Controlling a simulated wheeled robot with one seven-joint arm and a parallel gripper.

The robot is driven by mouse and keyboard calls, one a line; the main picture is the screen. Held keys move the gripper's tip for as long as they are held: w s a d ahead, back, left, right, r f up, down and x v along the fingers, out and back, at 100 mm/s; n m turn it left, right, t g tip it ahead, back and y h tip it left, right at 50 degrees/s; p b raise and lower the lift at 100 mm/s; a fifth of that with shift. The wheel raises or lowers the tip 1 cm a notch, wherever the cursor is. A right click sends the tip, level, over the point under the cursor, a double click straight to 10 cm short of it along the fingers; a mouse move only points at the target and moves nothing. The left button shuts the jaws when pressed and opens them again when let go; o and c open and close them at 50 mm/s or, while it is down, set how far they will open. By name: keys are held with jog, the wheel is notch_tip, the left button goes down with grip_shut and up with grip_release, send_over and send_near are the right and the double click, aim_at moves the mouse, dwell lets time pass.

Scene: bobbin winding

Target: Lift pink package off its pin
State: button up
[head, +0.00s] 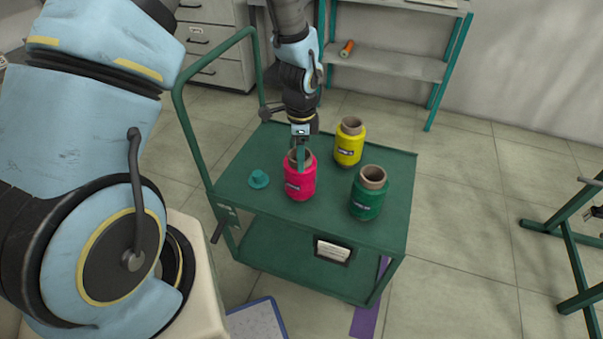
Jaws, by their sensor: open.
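The pink package (300,184) is a bright pink bobbin with a brown core and a dark label. It stands upright on the top shelf of the green cart (240,178), at the front middle. My gripper (300,160) is open and points down at the top of the pink package, with a finger at its core opening. I cannot tell whether the fingers touch the core. Any pin under the package is hidden.
A yellow package (349,146) stands behind right and a green package (367,198) to the right. The cart's tube handle (188,130) rises at left. A shelf rack (400,65) stands behind.

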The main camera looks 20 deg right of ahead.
aim_at(300, 176)
jog(key=shift+s+a+f+p, duration=0.15)
jog(key=shift+f+p, duration=0.4)
jog(key=shift+f, duration=0.85)
jog(key=shift+a+f+p, duration=0.25)
jog(key=shift+f+p, duration=0.3)
jog(key=shift+f, duration=0.8)
grip_shut()
